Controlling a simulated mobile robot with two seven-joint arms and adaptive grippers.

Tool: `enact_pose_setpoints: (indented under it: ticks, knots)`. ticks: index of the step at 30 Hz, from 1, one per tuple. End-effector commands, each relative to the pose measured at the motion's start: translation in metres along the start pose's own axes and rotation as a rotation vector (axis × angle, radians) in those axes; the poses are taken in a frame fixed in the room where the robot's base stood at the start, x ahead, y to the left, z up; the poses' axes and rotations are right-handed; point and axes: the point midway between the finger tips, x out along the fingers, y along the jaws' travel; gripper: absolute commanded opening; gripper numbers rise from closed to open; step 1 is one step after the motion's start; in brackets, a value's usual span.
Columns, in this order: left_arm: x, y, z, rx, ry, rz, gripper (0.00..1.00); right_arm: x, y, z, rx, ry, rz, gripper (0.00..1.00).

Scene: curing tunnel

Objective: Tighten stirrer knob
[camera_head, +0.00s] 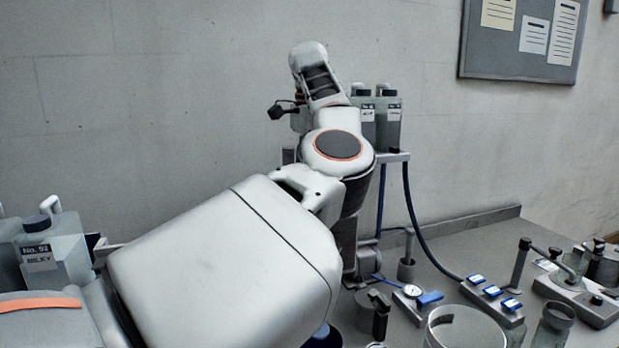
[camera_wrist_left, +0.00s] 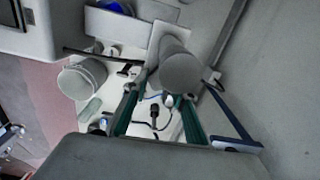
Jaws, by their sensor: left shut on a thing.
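My left arm reaches over the bench from the left in the head view and hides much of the bench behind it. Its gripper cannot be made out clearly there. In the left wrist view my left gripper (camera_wrist_left: 158,98) has its two greenish fingers around a small dark knob (camera_wrist_left: 153,113), which seems to be the stirrer knob. The gripper is shut on it, but the contact is hard to see. A grey cylinder (camera_wrist_left: 182,70) stands close by the fingertips. My right gripper is not in view.
A bottle (camera_head: 55,250) labelled MILKY stands at left. Grey bottles (camera_head: 388,122) stand on a shelf behind the arm. A gauge (camera_head: 412,292), an open round vessel (camera_head: 462,330) and a stand with a plate (camera_head: 585,300) crowd the bench's right. A lidded container (camera_wrist_left: 82,78) shows in the wrist view.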

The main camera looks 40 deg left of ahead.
Motion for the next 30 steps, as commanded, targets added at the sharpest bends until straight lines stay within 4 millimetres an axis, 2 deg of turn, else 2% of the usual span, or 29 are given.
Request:
enact_pose_setpoints:
  ticks: [21, 30]
  knots:
    - [-0.0009, 0.0, 0.0004, 0.49, 0.0, 0.0, 0.05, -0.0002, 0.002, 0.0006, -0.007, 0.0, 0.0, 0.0]
    - [-0.0007, -0.0002, 0.0006, 0.595, -0.002, 0.0, 0.05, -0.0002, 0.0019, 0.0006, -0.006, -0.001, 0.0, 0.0]
